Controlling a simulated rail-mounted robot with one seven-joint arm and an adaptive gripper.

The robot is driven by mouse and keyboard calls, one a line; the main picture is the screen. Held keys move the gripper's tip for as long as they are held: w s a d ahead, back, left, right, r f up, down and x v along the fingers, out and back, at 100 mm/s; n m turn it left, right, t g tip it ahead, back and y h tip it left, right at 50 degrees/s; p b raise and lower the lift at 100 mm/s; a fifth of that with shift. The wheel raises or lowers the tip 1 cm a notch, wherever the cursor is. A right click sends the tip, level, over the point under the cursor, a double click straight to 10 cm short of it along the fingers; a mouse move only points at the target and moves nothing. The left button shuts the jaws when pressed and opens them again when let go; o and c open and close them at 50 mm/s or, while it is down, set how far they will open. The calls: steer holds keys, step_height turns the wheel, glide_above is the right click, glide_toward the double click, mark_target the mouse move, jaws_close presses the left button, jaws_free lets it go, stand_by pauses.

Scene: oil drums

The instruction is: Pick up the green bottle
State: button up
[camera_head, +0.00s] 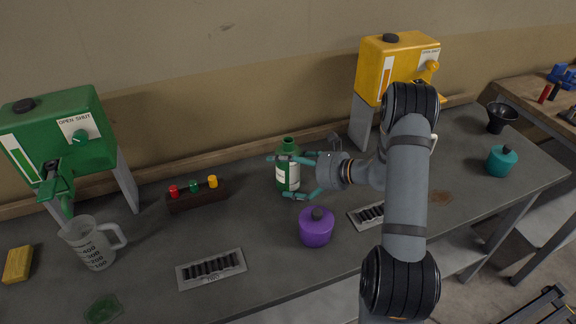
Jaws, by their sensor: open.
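The fingers hide some of the bottle.
A purple container (316,228) stands in front of the bottle. A small rack (197,198) with coloured caps is to its left. A green dispenser (60,130), a measuring jug (90,243), a yellow dispenser (394,60) and a teal container (501,161) stand farther off.

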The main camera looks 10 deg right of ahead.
steer(key=shift+w+a+f, duration=0.1)
steer(key=shift+c, duration=1)
steer(key=c, duration=1.1)
steer(key=shift+c, duration=0.5)
steer(key=shift+r, duration=0.25)
